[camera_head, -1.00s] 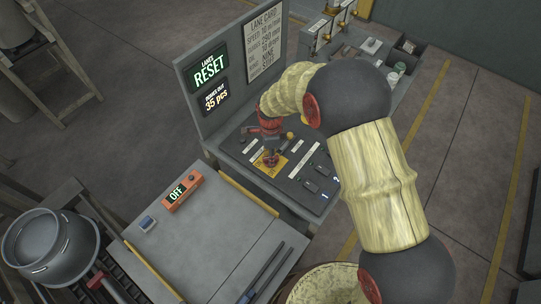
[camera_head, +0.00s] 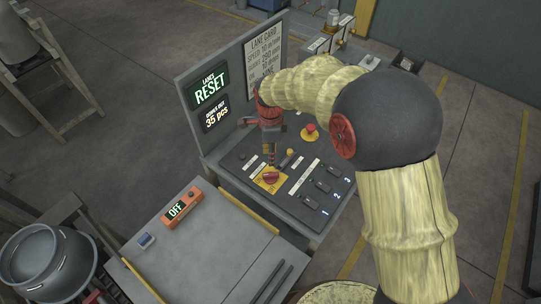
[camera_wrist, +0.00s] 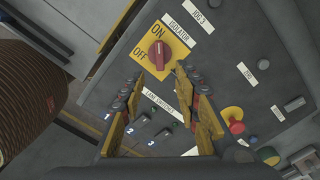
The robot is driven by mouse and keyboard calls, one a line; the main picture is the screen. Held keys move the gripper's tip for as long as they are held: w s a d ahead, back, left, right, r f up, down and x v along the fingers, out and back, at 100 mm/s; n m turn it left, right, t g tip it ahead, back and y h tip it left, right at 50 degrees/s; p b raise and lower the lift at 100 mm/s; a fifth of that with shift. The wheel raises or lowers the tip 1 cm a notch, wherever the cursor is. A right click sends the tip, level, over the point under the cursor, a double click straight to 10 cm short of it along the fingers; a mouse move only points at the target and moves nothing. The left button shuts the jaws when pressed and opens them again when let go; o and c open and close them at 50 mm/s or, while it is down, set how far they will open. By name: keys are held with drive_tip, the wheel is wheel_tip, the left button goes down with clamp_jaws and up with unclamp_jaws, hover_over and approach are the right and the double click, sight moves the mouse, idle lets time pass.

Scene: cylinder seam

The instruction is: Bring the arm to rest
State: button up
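My gripper (camera_head: 271,157) hangs over the control panel (camera_head: 238,166) in the head view, pointing down near the red isolator knob (camera_head: 271,177) on its yellow plate. In the wrist view the knob (camera_wrist: 159,55) shows clear of the fingers, beside the ON and OFF marks. My gripper (camera_wrist: 157,78) has its two yellow-padded fingers spread apart with nothing between them. My arm reaches in from the right, bent at a large dark joint. Its exact height above the panel is hard to tell.
An upright board carries a green RESET display (camera_head: 210,85) and a lane card (camera_head: 264,55). A red stop button (camera_head: 310,131) and numbered switches (camera_head: 321,186) are on the panel. An orange box reading OFF (camera_head: 182,205) sits on a grey table (camera_head: 205,250). A pot (camera_head: 48,258) stands left.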

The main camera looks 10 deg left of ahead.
idle(0.4)
drive_tip(key=s+d+r+n+t+b, duration=0.2)
drive_tip(key=s+d+r+n+b, duration=0.3)
drive_tip(key=s+d, duration=0.7)
drive_tip(key=s+d+r+n+t+b, duration=0.3)
drive_tip(key=s+d+r+n+b, duration=0.2)
drive_tip(key=s+d+n, duration=0.5)
drive_tip(key=s+d+r, duration=0.2)
drive_tip(key=d, duration=0.2)
drive_tip(key=shift+s+r+t, duration=0.2)
drive_tip(key=shift+r+t, duration=0.1)
drive_tip(key=shift+r, duration=0.05)
drive_tip(key=shift+c, duration=0.2)
idle(0.9)
